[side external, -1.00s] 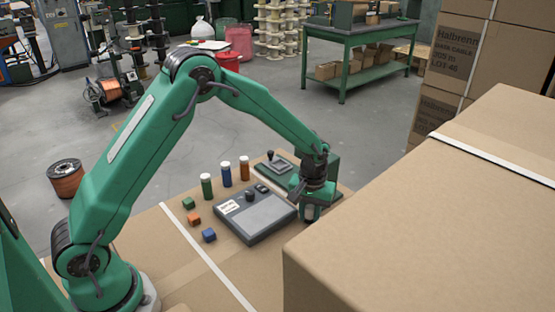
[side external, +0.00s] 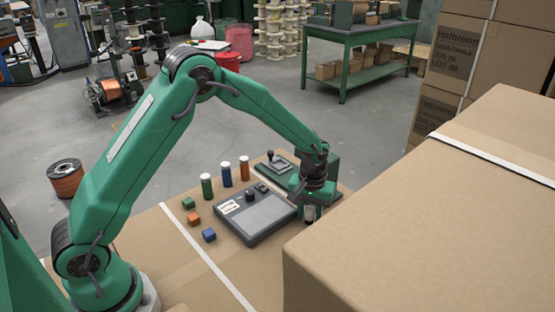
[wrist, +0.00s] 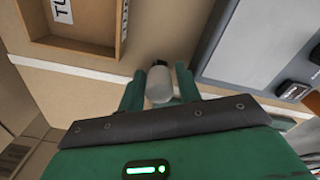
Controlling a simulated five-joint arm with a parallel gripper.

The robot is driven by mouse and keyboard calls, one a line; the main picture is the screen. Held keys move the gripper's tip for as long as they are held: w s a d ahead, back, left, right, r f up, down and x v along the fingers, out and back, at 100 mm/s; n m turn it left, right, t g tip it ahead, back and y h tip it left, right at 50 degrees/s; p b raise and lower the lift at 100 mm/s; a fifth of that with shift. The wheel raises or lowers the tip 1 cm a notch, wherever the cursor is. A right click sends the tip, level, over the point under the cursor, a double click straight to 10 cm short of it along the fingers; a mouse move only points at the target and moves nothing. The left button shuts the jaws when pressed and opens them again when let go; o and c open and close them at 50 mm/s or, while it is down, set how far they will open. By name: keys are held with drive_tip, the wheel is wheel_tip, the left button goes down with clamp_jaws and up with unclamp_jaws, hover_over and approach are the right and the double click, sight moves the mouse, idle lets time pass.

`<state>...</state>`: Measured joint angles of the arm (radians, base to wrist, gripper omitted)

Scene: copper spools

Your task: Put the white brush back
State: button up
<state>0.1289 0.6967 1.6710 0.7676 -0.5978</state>
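The white brush (wrist: 158,86), a pale rounded cylinder with a dark end, sits between the green fingers of my gripper (wrist: 159,90) in the wrist view. The fingers lie close against both its sides and look shut on it. In the side view my gripper (side external: 310,208) points down at the right of the grey device, with a pale bit of the brush (side external: 310,214) just below it. Its lower end and any contact with the surface are hard to tell there. A shallow brown tray (wrist: 72,46) with a partly readable label lies up-left of the brush in the wrist view.
The grey device (side external: 262,212) lies left of my gripper. Three white-capped bottles (side external: 227,173) stand behind it; green, orange and blue blocks (side external: 209,234) lie to its left. A green stand (side external: 275,166) is behind. A large carton (side external: 430,215) blocks the front right and hides the tray.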

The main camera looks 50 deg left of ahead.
sight(308, 208)
wheel_tip(308, 208, up, 11)
drive_tip(key=shift+r, duration=0.4)
idle(0.7)
drive_tip(key=s+a+r+m+t, duration=0.2)
drive_tip(key=s+a+r+t, duration=0.15)
drive_tip(key=s+r, duration=0.85)
drive_tip(key=s+a+m+t, duration=0.2)
drive_tip(key=s+a+m, duration=0.1)
drive_tip(key=s, duration=1.2)
drive_tip(key=shift+r, duration=0.15)
drive_tip(key=shift+s, duration=0.1)
